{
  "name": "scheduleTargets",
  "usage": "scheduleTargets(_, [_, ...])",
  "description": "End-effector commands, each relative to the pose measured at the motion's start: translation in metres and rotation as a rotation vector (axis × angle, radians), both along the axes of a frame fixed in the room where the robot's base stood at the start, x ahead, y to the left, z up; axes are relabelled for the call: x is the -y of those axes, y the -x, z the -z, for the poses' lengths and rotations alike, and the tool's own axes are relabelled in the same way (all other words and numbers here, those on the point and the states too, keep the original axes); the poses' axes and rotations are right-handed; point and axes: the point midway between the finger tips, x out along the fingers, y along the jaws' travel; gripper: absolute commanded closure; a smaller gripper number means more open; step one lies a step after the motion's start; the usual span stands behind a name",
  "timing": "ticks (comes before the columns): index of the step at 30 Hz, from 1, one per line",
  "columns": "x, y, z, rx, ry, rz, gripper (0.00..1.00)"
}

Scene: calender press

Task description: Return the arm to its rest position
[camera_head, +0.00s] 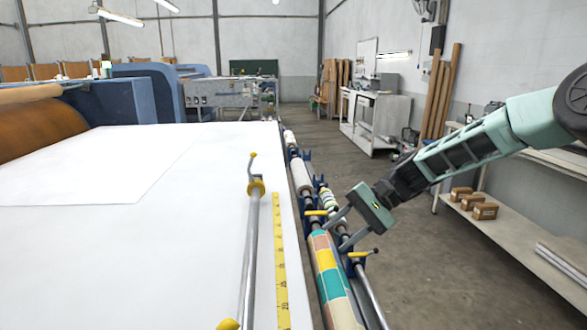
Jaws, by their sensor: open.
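My gripper (342,230) hangs at the end of my arm, which reaches in from the right edge. Its two fingers are spread apart and point down to the left. Nothing shows between the fingers.
The white press table (150,235) fills the left, with a metal bar (250,255) and a yellow ruler (280,260) near its edge. More rolls (301,177) lie along its side. A shelf (530,235) with small boxes (472,201) stands right. The floor (420,260) between is clear.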

Motion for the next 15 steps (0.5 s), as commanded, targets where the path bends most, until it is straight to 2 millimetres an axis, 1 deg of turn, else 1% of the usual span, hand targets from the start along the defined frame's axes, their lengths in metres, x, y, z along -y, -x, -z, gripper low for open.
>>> scheduleTargets(1, [-0.017,0.029,-0.008,0.040,0.068,-0.078,0.58])
scheduleTargets(2, [-0.025,0.046,-0.010,0.064,0.105,-0.120,0.58])
scheduleTargets(3, [-0.032,0.067,-0.012,0.099,0.153,-0.177,0.58])
scheduleTargets(5, [-0.040,0.099,-0.016,0.153,0.223,-0.257,0.58])
scheduleTargets(6, [-0.043,0.120,-0.018,0.191,0.267,-0.312,0.58])
scheduleTargets(8, [-0.045,0.151,-0.021,0.249,0.329,-0.390,0.58])
scheduleTargets(9, [-0.043,0.171,-0.023,0.290,0.368,-0.442,0.58])
scheduleTargets(11, [-0.039,0.200,-0.026,0.351,0.423,-0.519,0.58])
scheduleTargets(12, [-0.035,0.218,-0.028,0.395,0.456,-0.566,0.58])
scheduleTargets(15, [-0.019,0.261,-0.032,0.502,0.531,-0.683,0.58])
